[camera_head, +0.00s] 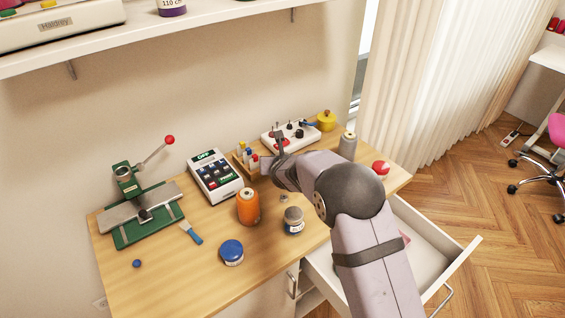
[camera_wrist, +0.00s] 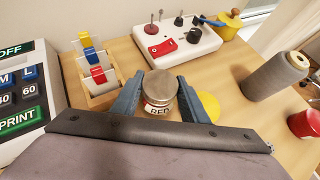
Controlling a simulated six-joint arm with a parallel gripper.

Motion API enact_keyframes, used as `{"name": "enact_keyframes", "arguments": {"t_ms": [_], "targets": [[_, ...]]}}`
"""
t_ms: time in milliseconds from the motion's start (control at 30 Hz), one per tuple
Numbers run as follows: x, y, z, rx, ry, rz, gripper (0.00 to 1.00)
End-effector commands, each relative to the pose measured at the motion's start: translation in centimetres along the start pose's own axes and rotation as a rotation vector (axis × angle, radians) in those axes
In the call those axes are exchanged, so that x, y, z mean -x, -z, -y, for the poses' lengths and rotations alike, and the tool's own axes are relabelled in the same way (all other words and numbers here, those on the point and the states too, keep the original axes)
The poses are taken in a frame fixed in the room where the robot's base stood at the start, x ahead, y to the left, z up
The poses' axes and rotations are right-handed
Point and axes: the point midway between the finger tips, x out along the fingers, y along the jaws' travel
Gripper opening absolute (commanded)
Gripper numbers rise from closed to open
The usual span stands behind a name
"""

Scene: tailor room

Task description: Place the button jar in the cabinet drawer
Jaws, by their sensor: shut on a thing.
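A small jar (camera_wrist: 160,88) with a grey-brown lid and a label reading "RED" is between my two blue-grey fingers in the wrist view. My gripper (camera_wrist: 162,98) is shut on it. The jar looks upright; I cannot tell whether its base touches the table.
Another brown-lidded jar (camera_head: 293,221), a blue-lidded jar (camera_head: 232,252) and an orange spool (camera_head: 248,207) stand on the table (camera_head: 180,285). A spool rack (camera_wrist: 98,92), white control box (camera_wrist: 175,42), grey cone (camera_wrist: 275,76) and red-topped item (camera_wrist: 305,124) surround the gripper.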

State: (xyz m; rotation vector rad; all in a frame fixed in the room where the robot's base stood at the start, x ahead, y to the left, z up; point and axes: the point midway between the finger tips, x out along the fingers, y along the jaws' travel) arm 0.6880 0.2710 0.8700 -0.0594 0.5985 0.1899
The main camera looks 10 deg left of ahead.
Motion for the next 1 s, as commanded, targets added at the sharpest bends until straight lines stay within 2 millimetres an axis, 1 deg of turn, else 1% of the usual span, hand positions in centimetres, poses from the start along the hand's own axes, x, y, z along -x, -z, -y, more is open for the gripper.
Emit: {"name": "enact_keyframes", "arguments": {"t_ms": [33,133,300,500,700,867,1000], "targets": [[0.5,-0.8,0.0,-0.002,0.0,0.004,0.11],[1.3,-2.0,0.0,-0.002,-0.002,0.004,0.11],[3.0,-4.5,0.0,-0.002,-0.001,0.004,0.11],[4.6,-6.9,0.0,-0.001,-0.001,0.003,0.11],[5.3,-7.7,0.0,0.0,-0.001,0.001,0.11],[5.3,-7.8,0.0,-0.001,-0.001,0.001,0.11],[5.4,-7.7,0.7,-0.008,0.015,0.0,0.11]]}}
